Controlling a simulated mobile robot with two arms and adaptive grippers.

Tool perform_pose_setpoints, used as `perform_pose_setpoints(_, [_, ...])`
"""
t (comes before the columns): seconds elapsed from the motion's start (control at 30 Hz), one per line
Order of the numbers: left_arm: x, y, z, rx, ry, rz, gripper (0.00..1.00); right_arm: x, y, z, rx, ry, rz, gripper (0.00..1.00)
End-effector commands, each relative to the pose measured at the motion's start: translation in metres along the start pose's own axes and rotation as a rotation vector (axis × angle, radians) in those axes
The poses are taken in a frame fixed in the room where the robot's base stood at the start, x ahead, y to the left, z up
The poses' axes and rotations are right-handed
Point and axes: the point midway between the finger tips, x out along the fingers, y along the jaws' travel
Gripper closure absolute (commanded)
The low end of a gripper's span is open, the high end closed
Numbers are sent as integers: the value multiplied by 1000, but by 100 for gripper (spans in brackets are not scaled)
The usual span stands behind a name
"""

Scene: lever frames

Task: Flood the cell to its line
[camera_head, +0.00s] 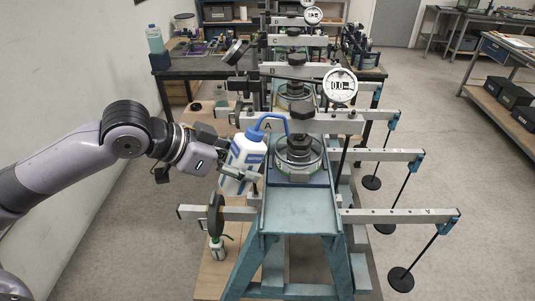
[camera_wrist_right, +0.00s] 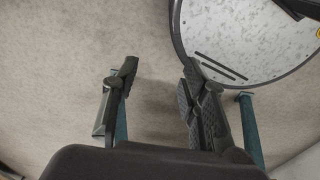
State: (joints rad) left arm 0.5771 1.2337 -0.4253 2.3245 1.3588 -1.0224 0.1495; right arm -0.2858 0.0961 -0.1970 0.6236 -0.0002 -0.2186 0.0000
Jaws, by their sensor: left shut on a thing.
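A white and blue wash bottle (camera_head: 242,165) with a bent blue spout is held nearly upright, tilted a little, in my left gripper (camera_head: 236,160). The gripper is shut on its body from the left. The spout arches to the right, its end close to the cell (camera_head: 298,165) on the nearest lever frame, marked A. The cell has a clear round wall around a metal stack. The water level and any line on it are too small to tell. My right gripper (camera_wrist_right: 158,66) shows in the right wrist view, open and empty above the floor.
Lever beams (camera_head: 400,214) with hanging weights (camera_head: 401,279) stick out to the right. More frames stand behind in a row. Another bottle (camera_head: 155,39) is on the back left bench. Floor at right is clear.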

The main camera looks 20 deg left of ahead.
Motion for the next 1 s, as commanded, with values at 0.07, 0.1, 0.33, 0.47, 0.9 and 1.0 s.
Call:
perform_pose_setpoints(0.07, [0, -1, -1, 0, -1, -1, 69, 0, 7, -3, 0, 4, 8, 60])
perform_pose_setpoints(0.1, [2, -2, -1, -1, -1, -1, 69, 1, 8, -4, 0, 5, 9, 60])
perform_pose_setpoints(0.33, [17, -11, -5, -2, 2, 1, 69, 1, -20, 12, 6, -16, -23, 60])
perform_pose_setpoints(0.47, [28, -17, -7, -2, 0, 0, 69, 3, -34, 24, 4, -34, -40, 60])
perform_pose_setpoints(0.9, [44, -28, -12, 1, -2, -1, 69, 8, -5, 4, 4, -4, -6, 60])
perform_pose_setpoints(1.0, [44, -28, -12, 1, -2, -1, 69, 8, -6, 5, 4, -5, -6, 60])
